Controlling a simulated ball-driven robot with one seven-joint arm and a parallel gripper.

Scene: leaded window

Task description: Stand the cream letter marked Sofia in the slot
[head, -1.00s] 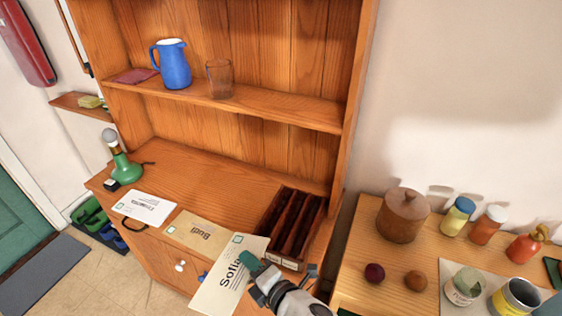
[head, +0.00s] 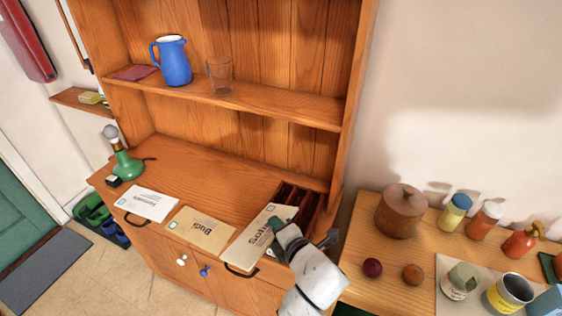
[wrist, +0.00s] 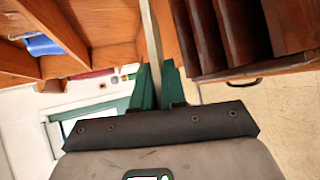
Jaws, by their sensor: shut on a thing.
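The cream letter marked Sofia (head: 256,240) is pinched in my gripper (head: 279,224) at the front right of the cabinet top. It also shows edge-on in the wrist view (wrist: 152,35), rising from between the green fingertips (wrist: 155,90). The dark wooden letter rack (head: 309,205) stands right behind the letter, which hides part of it. In the wrist view the rack's dividers (wrist: 227,30) and slots lie to the right of the letter, apart from it. Whether the letter touches the cabinet top, I cannot tell.
An envelope marked Budi (head: 200,229) and a white envelope (head: 148,203) lie left of the letter. A green lamp (head: 125,166) stands at the far left. A shelf (head: 240,101) with a blue jug (head: 172,62) and a glass (head: 220,75) is above. A side table (head: 355,285) stands right.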

